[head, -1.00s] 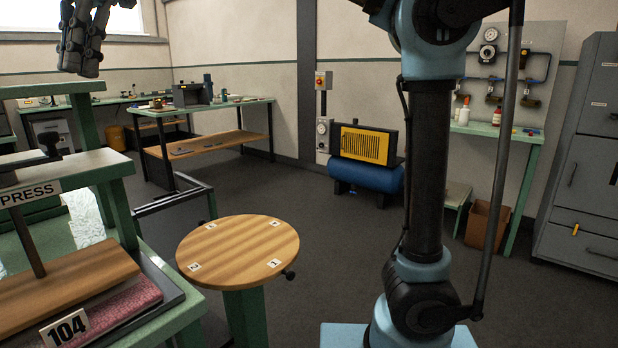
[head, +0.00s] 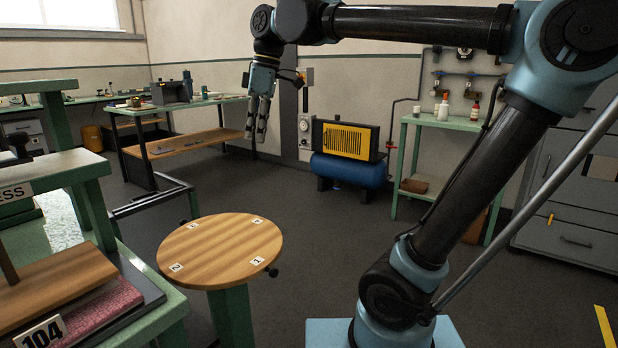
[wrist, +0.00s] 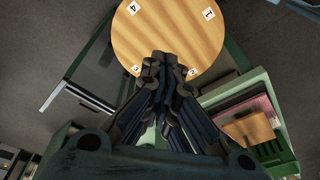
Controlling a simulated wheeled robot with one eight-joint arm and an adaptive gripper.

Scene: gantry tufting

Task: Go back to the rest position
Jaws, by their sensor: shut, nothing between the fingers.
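My gripper (head: 257,128) hangs fingers down in the air in the head view, beyond and above the round wooden table. Its fingers are shut with nothing between them. In the wrist view my gripper (wrist: 165,70) points toward the round table (wrist: 175,30), whose number labels show around its rim. In the head view this round table (head: 222,250) is bare apart from the labels, and its green pedestal shows below.
At the left stands a green press bench with a wooden board (head: 50,285) and a pink pad (head: 95,312) labelled 104. A low dark metal frame (head: 150,203) is behind the round table. A blue compressor tank (head: 348,172) stands by the back wall. Open floor lies between.

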